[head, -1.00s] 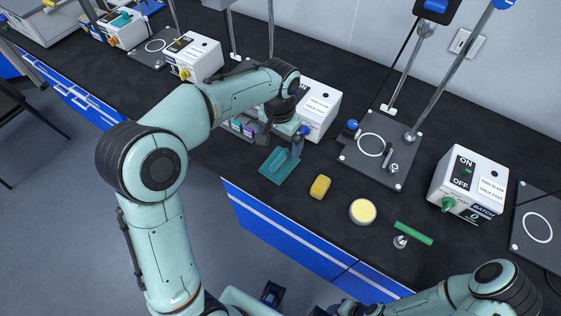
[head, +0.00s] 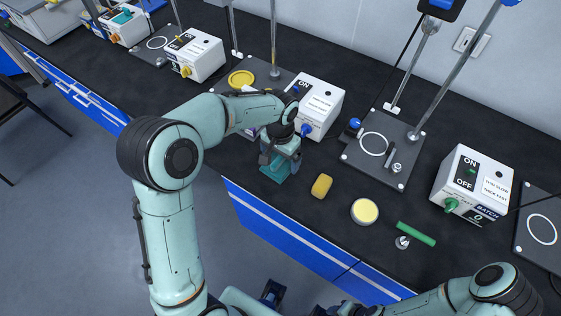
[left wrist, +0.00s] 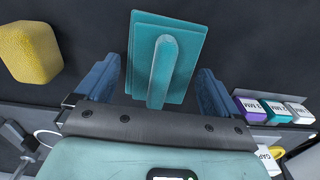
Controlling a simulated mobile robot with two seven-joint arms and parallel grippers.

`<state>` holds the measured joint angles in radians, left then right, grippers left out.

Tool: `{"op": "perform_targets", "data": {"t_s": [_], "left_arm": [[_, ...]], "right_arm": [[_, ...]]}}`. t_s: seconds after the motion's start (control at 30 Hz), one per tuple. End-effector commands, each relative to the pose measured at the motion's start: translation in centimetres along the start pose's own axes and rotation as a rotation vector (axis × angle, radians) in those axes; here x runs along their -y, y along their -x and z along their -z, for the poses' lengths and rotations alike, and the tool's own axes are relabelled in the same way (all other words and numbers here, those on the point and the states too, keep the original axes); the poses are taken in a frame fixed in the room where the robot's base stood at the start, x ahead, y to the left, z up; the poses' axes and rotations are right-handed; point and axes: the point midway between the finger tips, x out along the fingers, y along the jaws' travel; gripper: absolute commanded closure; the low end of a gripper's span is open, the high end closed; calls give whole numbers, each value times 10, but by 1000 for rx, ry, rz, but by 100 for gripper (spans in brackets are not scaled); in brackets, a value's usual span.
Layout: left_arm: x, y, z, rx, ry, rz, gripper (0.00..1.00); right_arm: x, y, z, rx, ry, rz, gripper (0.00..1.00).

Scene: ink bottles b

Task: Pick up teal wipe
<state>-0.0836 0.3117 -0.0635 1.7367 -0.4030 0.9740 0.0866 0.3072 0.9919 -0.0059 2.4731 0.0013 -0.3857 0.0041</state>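The teal wipe (head: 273,173) lies on the black bench near its front edge, partly hidden by my left gripper in the head view. In the left wrist view the teal wipe (left wrist: 178,38) is a flat rectangular pad with a raised bar handle. My left gripper (head: 278,165) is over it. In the left wrist view the left gripper's (left wrist: 158,85) blue fingers are spread wide, one on each side of the handle, with visible gaps and no contact. My right arm shows at the bottom right of the head view; I cannot make out its fingers.
A yellow sponge (head: 321,186), a round dish with a pale yellow top (head: 364,211) and a green bar (head: 416,233) lie right of the wipe. A white control box (head: 316,104) stands behind it. Small purple, teal and white boxes (left wrist: 275,110) sit close by the gripper.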

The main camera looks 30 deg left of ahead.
Motion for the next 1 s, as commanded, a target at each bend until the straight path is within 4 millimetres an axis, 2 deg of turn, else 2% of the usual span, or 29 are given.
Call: {"op": "perform_targets", "data": {"t_s": [0.03,0.1,0.4,0.57,0.77,1.0], "left_arm": [[0,0,0,0,0,0,23],[0,0,0,0,0,0,46],[0,1,0,-1,0,0,46],[0,10,0,-2,0,0,46],[0,43,2,-7,1,-1,46],[0,113,2,-9,0,0,46]], "right_arm": [[0,0,0,0,0,0,57],[0,0,0,0,0,0,57],[0,0,0,0,0,0,57],[1,1,0,-1,0,0,57],[2,6,2,-3,1,1,57],[8,17,5,-9,3,3,57]]}}
